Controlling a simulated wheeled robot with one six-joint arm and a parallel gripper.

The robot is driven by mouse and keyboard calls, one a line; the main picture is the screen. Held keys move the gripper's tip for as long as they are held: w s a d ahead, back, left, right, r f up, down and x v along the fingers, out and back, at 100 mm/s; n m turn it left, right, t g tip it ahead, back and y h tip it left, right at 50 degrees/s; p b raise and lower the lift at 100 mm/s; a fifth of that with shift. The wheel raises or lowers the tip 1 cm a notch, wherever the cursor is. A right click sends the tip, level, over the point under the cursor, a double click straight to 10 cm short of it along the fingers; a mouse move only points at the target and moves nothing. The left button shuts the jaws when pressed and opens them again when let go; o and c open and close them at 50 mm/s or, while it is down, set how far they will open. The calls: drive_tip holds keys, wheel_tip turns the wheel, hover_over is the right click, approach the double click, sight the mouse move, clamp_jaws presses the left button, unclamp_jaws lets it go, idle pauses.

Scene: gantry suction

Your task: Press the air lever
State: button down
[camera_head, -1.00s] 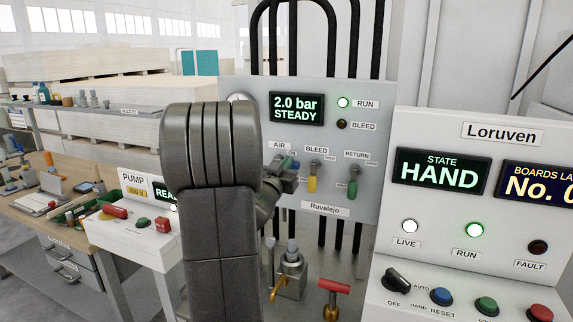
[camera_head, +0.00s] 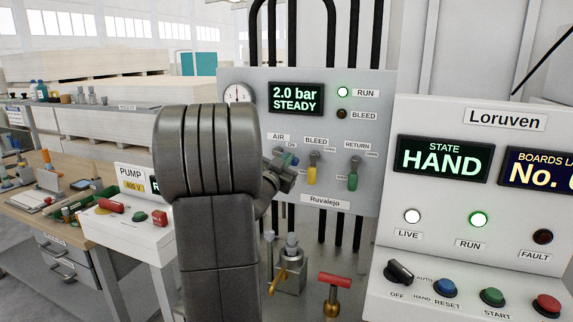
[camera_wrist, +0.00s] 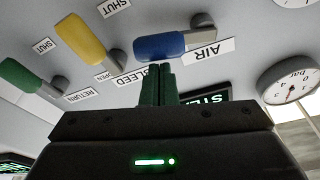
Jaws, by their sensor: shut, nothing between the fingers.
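The air lever has a blue handle (camera_wrist: 160,46) and lies across the upper middle of the wrist view, beside the upside-down AIR label (camera_wrist: 202,53). In the head view its blue handle (camera_head: 291,159) is mostly covered by my gripper (camera_head: 285,173). My gripper also shows in the wrist view (camera_wrist: 158,70), with dark green fingers shut together and nothing between them. The fingertips lie right at the blue handle's edge in that view; I cannot tell whether they touch it. The panel display (camera_head: 296,98) reads 2.0 bar STEADY.
A yellow bleed lever (camera_head: 312,174) and a green return lever (camera_head: 353,175) hang beside the air lever. A pressure gauge (camera_head: 238,94) sits at the panel's upper left. The Loruven console (camera_head: 505,118) stands at right, the pump box (camera_head: 130,222) at left.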

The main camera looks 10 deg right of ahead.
drive_tip(key=w+a+f+m+g+b, duration=0.2)
drive_tip(key=f+m+b, duration=0.3)
drive_tip(key=m, duration=1)
drive_tip(key=shift+a+f+g+h, duration=0.35)
drive_tip(key=shift+a+g, duration=0.2)
drive_tip(key=shift+g, duration=0.25)
drive_tip(key=shift+w+a, duration=0.1)
drive_tip(key=shift+w, duration=0.05)
